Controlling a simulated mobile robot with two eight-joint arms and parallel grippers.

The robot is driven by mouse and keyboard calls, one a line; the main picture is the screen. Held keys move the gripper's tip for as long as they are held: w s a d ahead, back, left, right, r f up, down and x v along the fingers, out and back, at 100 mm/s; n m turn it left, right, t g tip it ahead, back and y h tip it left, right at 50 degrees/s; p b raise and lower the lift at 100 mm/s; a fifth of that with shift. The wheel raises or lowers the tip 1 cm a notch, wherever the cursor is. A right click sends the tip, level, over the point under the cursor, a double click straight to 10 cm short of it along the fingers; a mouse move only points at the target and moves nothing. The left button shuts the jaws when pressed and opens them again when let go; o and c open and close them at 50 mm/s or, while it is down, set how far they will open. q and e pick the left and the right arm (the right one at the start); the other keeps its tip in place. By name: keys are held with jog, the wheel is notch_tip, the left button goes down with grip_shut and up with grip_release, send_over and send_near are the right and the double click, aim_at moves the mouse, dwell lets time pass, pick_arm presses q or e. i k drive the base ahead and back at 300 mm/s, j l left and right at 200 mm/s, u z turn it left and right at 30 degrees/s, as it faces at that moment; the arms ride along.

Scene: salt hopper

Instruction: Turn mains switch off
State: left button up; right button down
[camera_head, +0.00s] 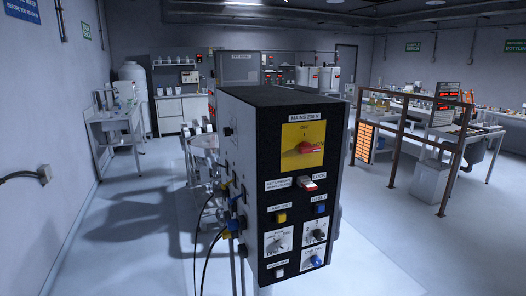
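The mains switch (306,147) is a red rotary knob on a yellow plate (291,160), near the top of a black control box (268,98). A label above it reads "MAINS 230 V", and the plate bears "OFF" at its top. The knob's handle looks roughly level, but its exact setting is too small to tell. Neither of my grippers can be seen in the head view, and nothing covers the switch.
Below the switch are a red-and-white lock part (309,184), a yellow button (281,217), a blue button (320,209) and several knobs. Cables (206,262) hang from the box's left side. The floor at left is clear; a railing (452,150) stands at right.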

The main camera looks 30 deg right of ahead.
aim_at(305, 147)
jog(key=z, duration=1.55)
